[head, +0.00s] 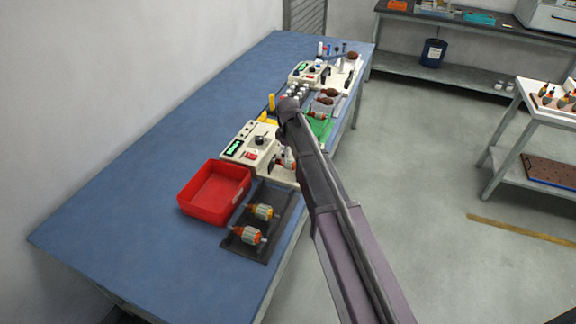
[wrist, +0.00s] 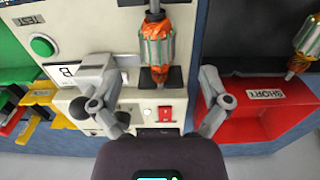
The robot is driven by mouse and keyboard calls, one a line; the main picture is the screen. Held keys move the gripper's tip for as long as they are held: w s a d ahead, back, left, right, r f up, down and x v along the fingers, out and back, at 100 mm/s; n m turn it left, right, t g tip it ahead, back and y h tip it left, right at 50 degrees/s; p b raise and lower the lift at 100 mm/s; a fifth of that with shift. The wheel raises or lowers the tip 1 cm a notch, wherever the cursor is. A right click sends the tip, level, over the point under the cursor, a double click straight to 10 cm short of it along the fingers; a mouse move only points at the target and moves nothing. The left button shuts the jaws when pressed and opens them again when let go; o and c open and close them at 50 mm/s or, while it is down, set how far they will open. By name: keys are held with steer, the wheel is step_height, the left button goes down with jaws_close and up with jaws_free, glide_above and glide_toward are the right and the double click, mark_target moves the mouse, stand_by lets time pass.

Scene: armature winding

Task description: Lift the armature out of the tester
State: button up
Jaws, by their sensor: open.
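The armature, with an orange and silver core, lies across dark supports on the tester (wrist: 180,88). In the wrist view the armature (wrist: 157,45) is at the top centre, and in the head view the armature (head: 288,161) is partly hidden by my arm. The tester (head: 244,139) is a cream box with a green display and a red switch. My gripper (wrist: 158,98) is open and empty, its fingers spread to either side below the armature's lower shaft end. They are apart from it. The fingers are hidden in the head view.
A red bin (head: 213,192) labelled SHORT stands beside the tester. A dark tray (head: 247,252) holds two armatures. A green bin (wrist: 28,60) and yellow pieces (wrist: 38,100) are on the tester's other side. More equipment lines the bench; its left part is clear.

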mark_target(288, 160)
steer(key=shift+f, duration=0.15)
steer(key=shift+w+a+f+b, duration=0.1)
steer(key=shift+f+b, duration=1.15)
steer(key=shift+b, duration=0.05)
steer(key=shift+w+a+f+b, duration=0.1)
steer(key=shift+f+b, duration=1.1)
steer(key=shift+b, duration=0.1)
jaws_close()
steer(key=shift+r, duration=0.15)
step_height(288, 160, up, 4)
steer(key=p, duration=0.3)
steer(key=shift+f+p, duration=0.25)
steer(key=shift+p, duration=0.15)
steer(key=s+d+r+p, duration=0.1)
steer(key=s+d, duration=0.2)
steer(key=s, duration=1.2)
steer(key=shift+s+d, duration=0.2)
steer(key=shift+s, duration=0.1)
steer(key=shift+r, duration=0.15)
